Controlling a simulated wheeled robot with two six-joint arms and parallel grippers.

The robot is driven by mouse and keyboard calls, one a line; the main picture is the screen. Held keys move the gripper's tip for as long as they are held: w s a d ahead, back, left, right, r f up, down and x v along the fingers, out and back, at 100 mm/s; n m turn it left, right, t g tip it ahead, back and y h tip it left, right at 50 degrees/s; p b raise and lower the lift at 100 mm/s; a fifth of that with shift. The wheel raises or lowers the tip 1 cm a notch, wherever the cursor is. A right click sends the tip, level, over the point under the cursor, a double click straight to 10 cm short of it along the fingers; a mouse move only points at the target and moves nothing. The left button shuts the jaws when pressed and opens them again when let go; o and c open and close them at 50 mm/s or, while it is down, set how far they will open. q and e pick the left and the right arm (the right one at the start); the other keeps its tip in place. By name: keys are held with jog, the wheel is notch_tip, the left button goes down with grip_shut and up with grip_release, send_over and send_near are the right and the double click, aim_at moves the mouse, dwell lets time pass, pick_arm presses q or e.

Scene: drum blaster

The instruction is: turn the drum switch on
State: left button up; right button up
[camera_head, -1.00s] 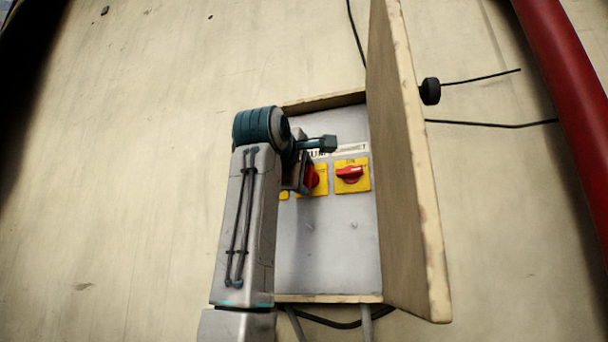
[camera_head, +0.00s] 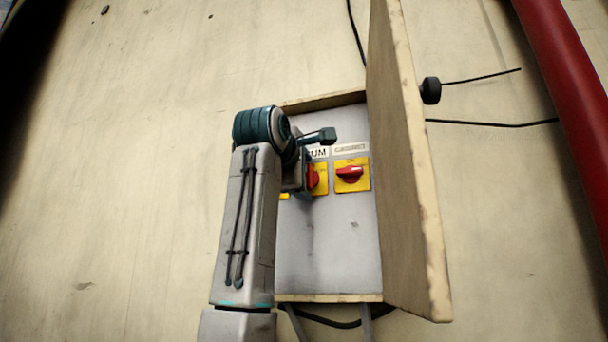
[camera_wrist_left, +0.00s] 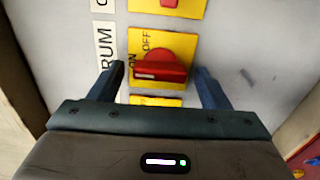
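The drum switch (camera_wrist_left: 160,68) is a red knob on a yellow plate marked ON and OFF, beside a label reading "RUM". In the left wrist view its knob lies lengthwise across the picture, between the two fingers of my left gripper (camera_wrist_left: 159,76). The fingers stand apart with small gaps beside the knob; contact is not clear. In the head view the left gripper (camera_head: 307,166) is at the panel and partly hides the drum switch (camera_head: 317,180). My right gripper is in neither view.
A second red switch (camera_head: 350,175) on a yellow plate sits to the right, its knob sideways. Part of another yellow plate (camera_head: 284,196) shows at the left. The open cabinet door (camera_head: 402,170) stands close on the right. Cables hang below the box.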

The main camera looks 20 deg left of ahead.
pick_arm(q)
jog(key=s+b, duration=0.4)
jog(key=s, duration=0.7)
jog(key=shift+a, duration=0.2)
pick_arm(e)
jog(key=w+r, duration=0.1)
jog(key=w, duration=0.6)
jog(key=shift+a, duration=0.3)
pick_arm(q)
jog(key=shift+w, duration=0.15)
